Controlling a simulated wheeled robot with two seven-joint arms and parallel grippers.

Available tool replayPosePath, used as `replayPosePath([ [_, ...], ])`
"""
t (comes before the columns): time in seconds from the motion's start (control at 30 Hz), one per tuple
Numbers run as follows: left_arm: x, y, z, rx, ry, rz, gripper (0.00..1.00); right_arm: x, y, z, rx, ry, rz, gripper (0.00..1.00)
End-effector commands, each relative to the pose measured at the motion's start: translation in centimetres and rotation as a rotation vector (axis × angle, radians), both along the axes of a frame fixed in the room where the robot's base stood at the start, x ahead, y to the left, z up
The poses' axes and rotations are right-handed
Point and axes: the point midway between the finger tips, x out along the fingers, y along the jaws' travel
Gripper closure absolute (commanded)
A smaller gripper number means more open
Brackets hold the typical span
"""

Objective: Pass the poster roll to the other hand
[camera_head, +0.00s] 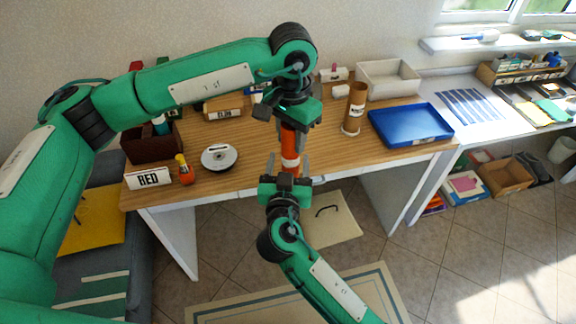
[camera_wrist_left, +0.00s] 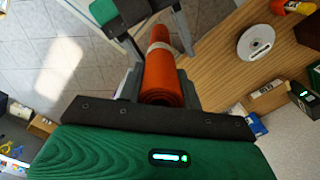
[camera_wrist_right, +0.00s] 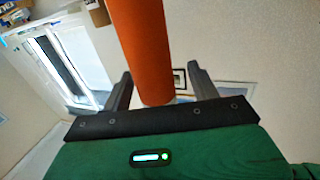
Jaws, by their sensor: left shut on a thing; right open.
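The poster roll is an orange tube with a pale band around it (camera_head: 289,142). It stands roughly upright above the desk's front edge. My left gripper (camera_head: 288,124) is above and shut on its upper part; the left wrist view shows the roll (camera_wrist_left: 162,80) between the fingers. My right gripper (camera_head: 289,168) comes from below with its fingers pointing up. In the right wrist view its fingers are apart (camera_wrist_right: 158,88), one on each side of the roll's lower end (camera_wrist_right: 143,50). I cannot tell whether either finger touches the roll.
The wooden desk (camera_head: 230,180) holds a disc spindle (camera_head: 219,157), a RED sign (camera_head: 149,178), a small orange bottle (camera_head: 184,170), a brown tube (camera_head: 354,108), a blue tray (camera_head: 410,125) and a white tray (camera_head: 388,78). A bag (camera_head: 330,219) lies below the desk's front.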

Motion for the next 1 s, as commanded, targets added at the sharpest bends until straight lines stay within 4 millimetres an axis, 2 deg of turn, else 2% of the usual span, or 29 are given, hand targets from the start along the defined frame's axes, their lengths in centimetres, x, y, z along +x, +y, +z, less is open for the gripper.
replayPosePath([
  [0.07,0.0,0.0,0.0,0.000,0.000,0.000,0.99,0.0,0.0,0.0,0.000,0.000,0.000,0.39],
  [0.3,0.0,-0.1,0.0,-0.001,0.000,-0.001,0.99,0.0,0.0,0.0,0.000,0.000,0.001,0.84],
  [0.33,0.0,-0.1,0.0,-0.001,0.000,-0.001,0.99,-0.1,0.1,0.0,0.000,0.000,0.002,0.87],
  [0.37,0.0,-0.1,0.0,-0.002,-0.001,-0.001,0.99,-0.1,0.1,0.0,0.001,0.000,0.002,0.87],
  [0.4,0.0,-0.1,0.0,-0.003,0.000,-0.002,0.61,-0.1,0.1,0.0,0.001,-0.001,0.003,0.87],
  [0.5,0.0,-0.1,0.0,-0.003,0.000,-0.002,0.42,-0.1,0.1,0.0,0.001,-0.001,0.003,0.88],
  [0.83,0.0,0.0,0.2,-0.001,-0.001,0.000,0.40,0.0,0.0,0.0,0.000,0.000,0.001,0.88],
  [1.0,0.1,-0.1,2.2,-0.002,-0.004,0.000,0.40,0.0,0.0,0.0,0.000,0.000,0.000,0.88],
])
